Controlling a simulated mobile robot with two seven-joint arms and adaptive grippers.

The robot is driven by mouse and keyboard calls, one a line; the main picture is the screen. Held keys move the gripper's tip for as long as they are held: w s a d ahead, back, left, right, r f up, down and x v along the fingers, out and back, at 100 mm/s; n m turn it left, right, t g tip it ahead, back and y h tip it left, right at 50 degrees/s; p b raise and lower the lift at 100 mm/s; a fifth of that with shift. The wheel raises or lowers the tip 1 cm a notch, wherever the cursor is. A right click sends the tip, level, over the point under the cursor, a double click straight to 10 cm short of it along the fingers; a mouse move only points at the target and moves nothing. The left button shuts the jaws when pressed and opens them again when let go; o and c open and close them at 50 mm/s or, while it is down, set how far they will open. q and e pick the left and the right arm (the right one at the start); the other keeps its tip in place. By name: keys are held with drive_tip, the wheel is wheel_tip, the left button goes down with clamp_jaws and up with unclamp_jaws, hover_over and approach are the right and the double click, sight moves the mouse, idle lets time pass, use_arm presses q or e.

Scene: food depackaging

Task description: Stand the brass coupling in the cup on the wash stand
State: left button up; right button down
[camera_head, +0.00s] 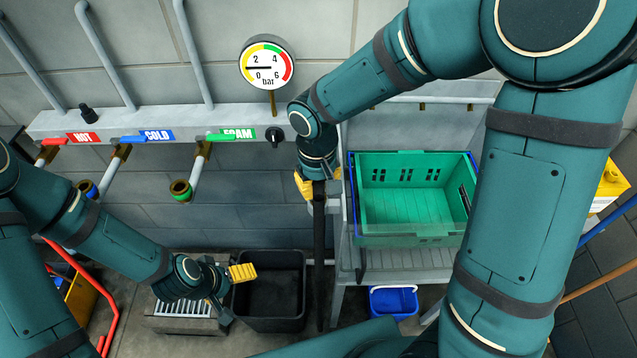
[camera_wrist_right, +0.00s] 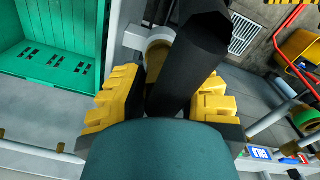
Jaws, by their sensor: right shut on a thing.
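My right gripper (camera_head: 319,184) is shut on a black hose-like piece (camera_head: 319,255) beside the wash stand (camera_head: 392,262). The piece hangs almost straight down from the fingers. In the right wrist view, the black piece (camera_wrist_right: 192,62) runs between the yellow finger pads of my right gripper (camera_wrist_right: 158,105). A tan, brass-coloured round part (camera_wrist_right: 157,48) shows behind it, next to a pale bracket. I cannot tell whether this is the coupling or the cup; the held piece partly covers it. My left gripper (camera_head: 233,291) is open and empty, low near the black bin.
A green crate (camera_head: 412,240) stands on the wash stand, with a blue bucket (camera_head: 393,301) below. A black bin (camera_head: 270,318) and floor drain (camera_head: 185,325) lie to the left. The wall pipe carries hot, cold and foam valves and a pressure gauge (camera_head: 267,63).

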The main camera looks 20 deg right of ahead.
drive_tip(key=shift+f, duration=0.15)
idle(0.6)
drive_tip(key=c, duration=0.8)
unclamp_jaws()
wheel_tip(320, 180, up, 12)
drive_tip(key=shift+a+r, duration=0.1)
drive_tip(key=shift+a, duration=0.05)
